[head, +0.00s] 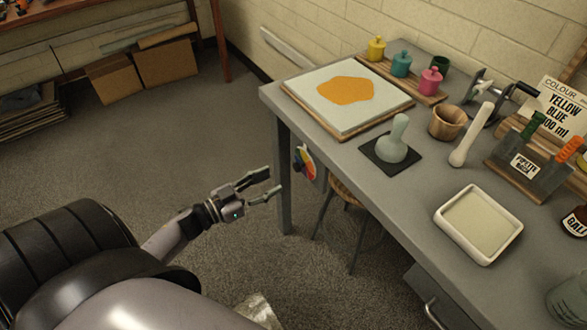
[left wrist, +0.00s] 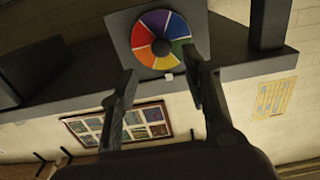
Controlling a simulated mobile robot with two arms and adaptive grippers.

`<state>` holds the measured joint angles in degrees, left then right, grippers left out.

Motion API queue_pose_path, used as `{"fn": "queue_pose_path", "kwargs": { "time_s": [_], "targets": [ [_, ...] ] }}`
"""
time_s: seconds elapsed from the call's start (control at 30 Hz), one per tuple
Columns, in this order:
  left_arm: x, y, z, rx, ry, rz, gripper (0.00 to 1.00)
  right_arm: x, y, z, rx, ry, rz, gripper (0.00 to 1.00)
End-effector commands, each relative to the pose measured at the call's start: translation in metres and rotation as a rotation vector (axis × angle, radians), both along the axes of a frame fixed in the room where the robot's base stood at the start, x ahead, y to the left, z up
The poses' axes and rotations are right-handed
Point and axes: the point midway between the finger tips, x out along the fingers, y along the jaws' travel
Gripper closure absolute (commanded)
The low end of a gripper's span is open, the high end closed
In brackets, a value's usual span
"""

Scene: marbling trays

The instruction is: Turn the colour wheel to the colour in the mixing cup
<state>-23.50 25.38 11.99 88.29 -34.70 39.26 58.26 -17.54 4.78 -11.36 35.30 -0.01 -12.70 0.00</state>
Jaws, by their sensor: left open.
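The colour wheel (head: 306,163) hangs on the end side of the grey table, partly edge-on in the head view. In the left wrist view, the colour wheel (left wrist: 143,56) shows red, purple, blue, green, yellow and orange segments around a dark hub, on a grey plate. A small white mark sits at its rim. My left gripper (head: 273,181) is open and empty, apart from the wheel, with its fingers pointing towards it. A wooden cup (head: 444,125) stands on the table; I cannot tell its contents or whether it is the mixing cup. My right gripper is not in view.
On the table (head: 345,215) are a board with an orange patch (head: 345,90), several coloured pots, a pale muller (head: 392,145), a white tray (head: 451,235) and a sign (head: 560,105) reading "YELLOW BLUE". A stool (head: 345,192) stands under the table.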

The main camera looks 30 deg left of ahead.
Motion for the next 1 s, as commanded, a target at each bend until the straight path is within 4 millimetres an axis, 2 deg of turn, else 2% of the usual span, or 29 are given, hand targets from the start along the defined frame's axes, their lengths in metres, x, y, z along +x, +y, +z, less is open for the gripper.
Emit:
{"fn": "queue_pose_path", "kwargs": {
  "time_s": [0.03,0.2,0.4,0.57,0.83,1.0],
  "targets": [
    [0.012,-0.005,0.002,-0.001,-0.005,-0.001,0.56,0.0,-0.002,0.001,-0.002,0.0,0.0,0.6],
    [0.045,-0.018,0.001,-0.002,-0.004,0.001,0.56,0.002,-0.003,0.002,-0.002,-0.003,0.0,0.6],
    [0.07,-0.029,0.0,-0.002,-0.001,0.001,0.56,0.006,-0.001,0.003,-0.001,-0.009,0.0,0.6],
    [0.079,-0.033,0.0,0.0,0.0,0.0,0.56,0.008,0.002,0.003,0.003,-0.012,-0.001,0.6],
    [0.08,-0.033,-0.001,0.0,0.001,0.001,0.56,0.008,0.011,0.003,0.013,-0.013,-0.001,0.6],
    [0.079,-0.033,0.0,0.0,0.0,0.001,0.67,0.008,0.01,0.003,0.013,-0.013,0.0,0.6]
  ]
}}
